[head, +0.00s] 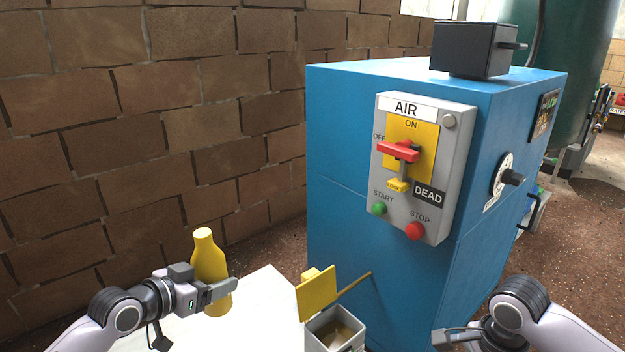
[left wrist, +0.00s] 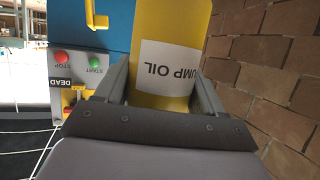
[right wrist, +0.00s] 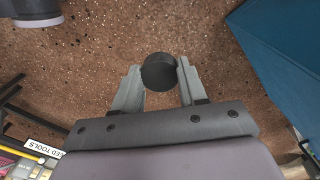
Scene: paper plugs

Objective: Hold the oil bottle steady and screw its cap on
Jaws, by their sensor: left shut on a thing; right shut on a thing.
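The yellow oil bottle (head: 208,262) stands upright at the left end of the white table, its neck bare. My left gripper (head: 222,290) is shut around its body. In the left wrist view the bottle (left wrist: 170,30) shows between the fingers (left wrist: 165,92), with a white label reading "UMP OIL". The black round cap (right wrist: 159,71) is between the fingertips of my right gripper (right wrist: 160,80), which is shut on it. In the head view the right gripper (head: 445,340) is low at the right, away from the bottle, and the cap is not visible there.
The white table (head: 262,300) has free room right of the bottle. A grey box with an open yellow lid (head: 317,293) stands between the arms. A blue machine cabinet (head: 345,180) with an AIR switch panel (head: 440,190) rises behind. A brick wall (head: 150,130) is at the left.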

